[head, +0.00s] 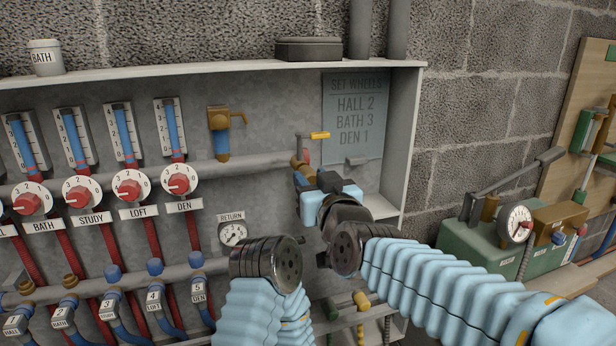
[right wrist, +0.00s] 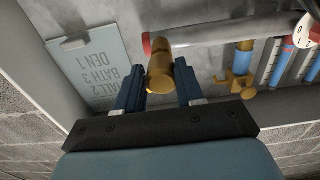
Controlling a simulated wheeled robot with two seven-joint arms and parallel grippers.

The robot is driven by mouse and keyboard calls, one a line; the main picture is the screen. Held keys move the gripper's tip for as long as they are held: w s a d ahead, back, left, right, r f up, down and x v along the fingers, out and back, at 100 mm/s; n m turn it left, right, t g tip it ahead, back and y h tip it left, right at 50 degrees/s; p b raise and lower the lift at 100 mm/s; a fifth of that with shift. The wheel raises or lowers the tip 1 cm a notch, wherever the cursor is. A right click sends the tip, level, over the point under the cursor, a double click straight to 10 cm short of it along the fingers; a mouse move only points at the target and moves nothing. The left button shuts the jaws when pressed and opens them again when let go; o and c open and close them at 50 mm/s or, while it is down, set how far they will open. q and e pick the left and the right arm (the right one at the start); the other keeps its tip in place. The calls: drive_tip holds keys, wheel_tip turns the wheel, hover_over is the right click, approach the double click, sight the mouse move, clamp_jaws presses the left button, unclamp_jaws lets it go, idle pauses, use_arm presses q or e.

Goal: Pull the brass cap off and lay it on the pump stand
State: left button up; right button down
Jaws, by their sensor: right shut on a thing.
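The brass cap (right wrist: 160,77) is between the two fingers of my right gripper (right wrist: 159,88) in the right wrist view. It lines up with the brass fitting and red ring at the end of the grey pipe (right wrist: 215,32), and I see no clear gap there. In the head view my right gripper (head: 303,177) is shut on the cap, which is mostly hidden, just below the pipe's end. My left gripper is not in view.
The cabinet's right side wall (head: 401,140) stands between the gripper and the pump. Dials, blue gauges and hoses fill the panel's left. A brown block (head: 560,216) sits by the pump.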

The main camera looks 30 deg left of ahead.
sight(312, 182)
drive_tip(key=shift+s, duration=0.15)
drive_tip(key=shift+b+v, duration=0.7)
drive_tip(key=shift+v, duration=2.25)
